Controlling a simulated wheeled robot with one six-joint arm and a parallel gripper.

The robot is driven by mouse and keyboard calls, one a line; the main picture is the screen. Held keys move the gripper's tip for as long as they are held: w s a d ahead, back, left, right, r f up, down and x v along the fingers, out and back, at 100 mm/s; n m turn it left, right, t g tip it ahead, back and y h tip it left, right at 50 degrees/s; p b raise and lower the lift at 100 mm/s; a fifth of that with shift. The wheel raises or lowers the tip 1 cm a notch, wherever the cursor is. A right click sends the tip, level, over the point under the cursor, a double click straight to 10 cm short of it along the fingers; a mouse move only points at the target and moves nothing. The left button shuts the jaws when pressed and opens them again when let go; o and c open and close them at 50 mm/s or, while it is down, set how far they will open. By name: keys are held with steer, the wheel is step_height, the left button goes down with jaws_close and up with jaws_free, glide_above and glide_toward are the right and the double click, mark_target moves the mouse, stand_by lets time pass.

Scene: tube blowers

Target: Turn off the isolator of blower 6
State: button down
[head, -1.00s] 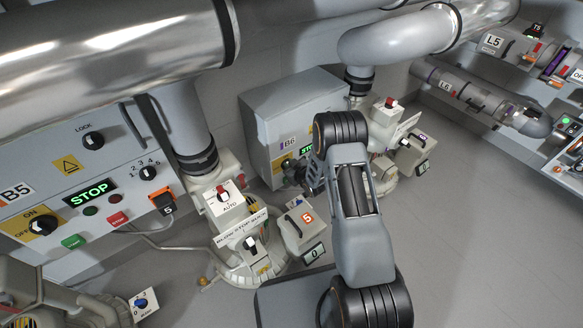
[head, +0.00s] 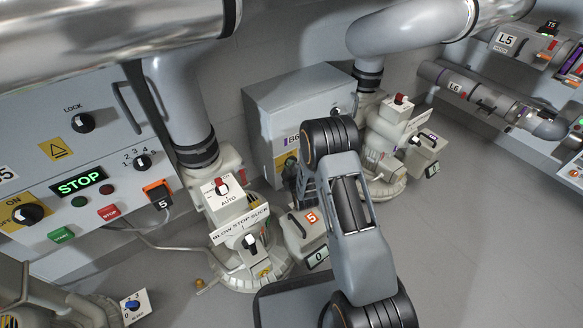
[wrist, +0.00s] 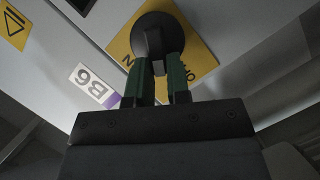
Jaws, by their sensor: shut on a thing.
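The grey blower 6 cabinet (head: 290,95) stands at the back centre in the head view. Its B6 label (wrist: 95,86) shows upside down in the wrist view. The plate's ON and OFF lettering is partly covered. My gripper (wrist: 159,72) has its two green fingers shut on the knob's bar, one on each side. In the head view my arm and gripper hide most of the isolator and the cabinet's front.
The blower 5 panel (head: 120,110) stands at the left with a lit STOP display. A blower base with switch boxes (head: 225,200) stands just left of my arm. Another blower (head: 385,140) stands right of the cabinet. The floor (head: 470,230) at the right is clear.

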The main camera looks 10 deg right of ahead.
steer(key=shift+a+n, duration=0.1)
steer(key=shift+n, duration=0.2)
stand_by(0.4)
steer(key=c, duration=1.1)
jaws_free()
step_height(320, 180, up, 4)
steer(key=shift+f+p, duration=0.1)
steer(key=shift+p, duration=0.9)
steer(key=s+r+p, duration=0.2)
steer(key=s+r, duration=0.1)
steer(key=s, duration=0.1)
steer(key=s+r+p, duration=0.2)
steer(key=s+r, duration=0.1)
steer(key=s, duration=0.2)
steer(key=s+r+p, duration=0.1)
steer(key=s+r, duration=0.2)
steer(key=s, duration=0.2)
steer(key=shift+d+p, duration=0.3)
steer(key=shift+p, duration=0.1)
